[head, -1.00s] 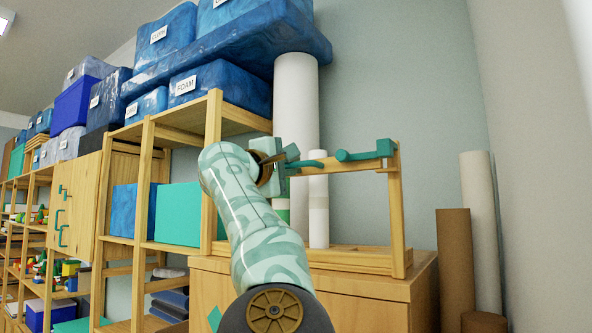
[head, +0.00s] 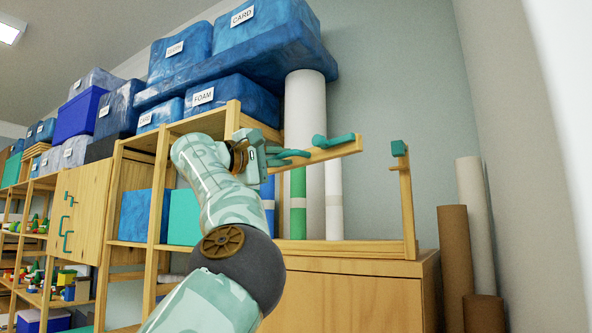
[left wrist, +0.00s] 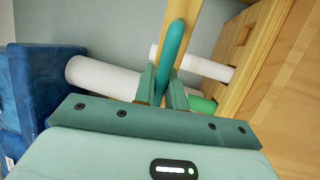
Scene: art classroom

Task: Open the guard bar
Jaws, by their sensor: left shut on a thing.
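The guard bar is a wooden rail (head: 322,155) with a teal handle piece (head: 334,140) on it, in front of the paper rolls. Its right end is apart from the wooden post (head: 406,200) with a teal catch (head: 399,147). The bar sticks out at an angle. My left gripper (head: 282,156) is at the bar's left part. My right gripper is not in view.
White rolls (head: 305,110) and a green-banded roll (head: 298,200) stand behind the bar on a wooden cabinet (head: 350,290). Blue boxes (head: 230,95) fill the shelf at left. Brown tubes (head: 455,250) stand at the right by the wall.

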